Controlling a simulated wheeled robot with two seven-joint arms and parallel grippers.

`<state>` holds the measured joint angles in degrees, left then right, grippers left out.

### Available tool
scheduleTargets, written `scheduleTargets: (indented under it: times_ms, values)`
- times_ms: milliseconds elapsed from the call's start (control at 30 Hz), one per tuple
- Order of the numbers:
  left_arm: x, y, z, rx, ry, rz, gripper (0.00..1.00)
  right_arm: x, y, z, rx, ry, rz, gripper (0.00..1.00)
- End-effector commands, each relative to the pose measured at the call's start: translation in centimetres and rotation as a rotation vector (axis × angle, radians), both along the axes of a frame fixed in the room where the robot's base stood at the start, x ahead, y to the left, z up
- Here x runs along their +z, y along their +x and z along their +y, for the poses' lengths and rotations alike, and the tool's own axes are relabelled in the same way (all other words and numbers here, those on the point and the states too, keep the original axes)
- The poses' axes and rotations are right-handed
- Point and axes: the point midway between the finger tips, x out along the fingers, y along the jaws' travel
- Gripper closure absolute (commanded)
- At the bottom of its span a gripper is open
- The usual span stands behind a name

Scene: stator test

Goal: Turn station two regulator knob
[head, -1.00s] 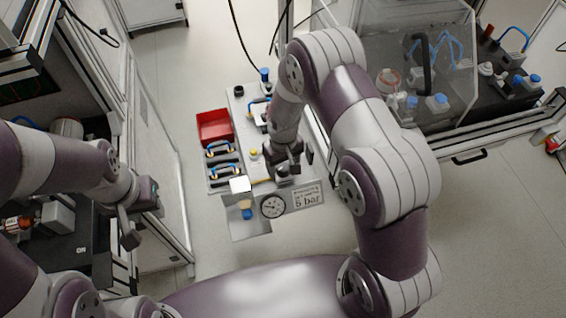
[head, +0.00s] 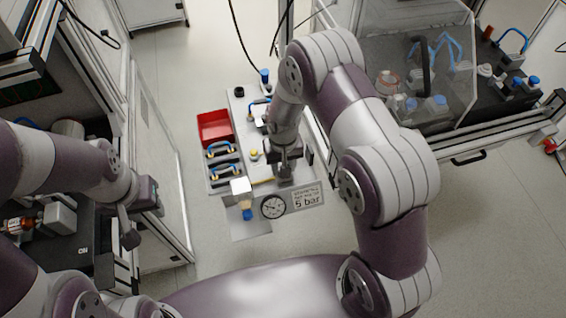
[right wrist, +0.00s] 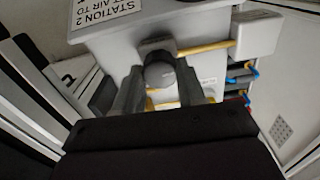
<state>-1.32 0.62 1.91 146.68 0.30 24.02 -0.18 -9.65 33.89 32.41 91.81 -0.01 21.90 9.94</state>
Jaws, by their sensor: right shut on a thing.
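The station two regulator knob (right wrist: 158,74) is a dark round knob on a grey block at the front of the white station box. My right gripper (right wrist: 160,86) has one finger on each side of it and is shut on it in the right wrist view. In the head view my right gripper (head: 284,174) is over the box's front edge and hides the knob. The round gauge (head: 273,207) sits just in front, its needle too small to read. A sign (head: 308,197) beside it reads 5 bar. My left gripper (head: 141,215) hangs at the left, away from the station.
A red bin (head: 214,127) and dark trays with blue-handled parts (head: 222,152) are left of the box. A yellow tube (right wrist: 205,47) runs from the regulator to a white block (right wrist: 256,33). A clear-shielded bench (head: 415,60) stands at the right. Floor is open in front.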

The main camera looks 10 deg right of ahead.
Motion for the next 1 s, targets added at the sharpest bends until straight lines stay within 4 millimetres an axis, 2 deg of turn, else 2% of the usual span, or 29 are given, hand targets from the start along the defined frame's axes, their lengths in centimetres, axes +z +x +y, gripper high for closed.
scheduleTargets:
  times_ms: [600,1000]
  values:
    - [1.3,0.0,0.0,0.0,0.0,0.0,0.61,0.2,0.0,-0.1,-0.551,0.0,-0.001,0.91]
    - [1.6,0.0,0.0,0.0,0.0,0.0,0.61,0.1,0.0,-0.1,-0.751,0.001,-0.001,0.91]
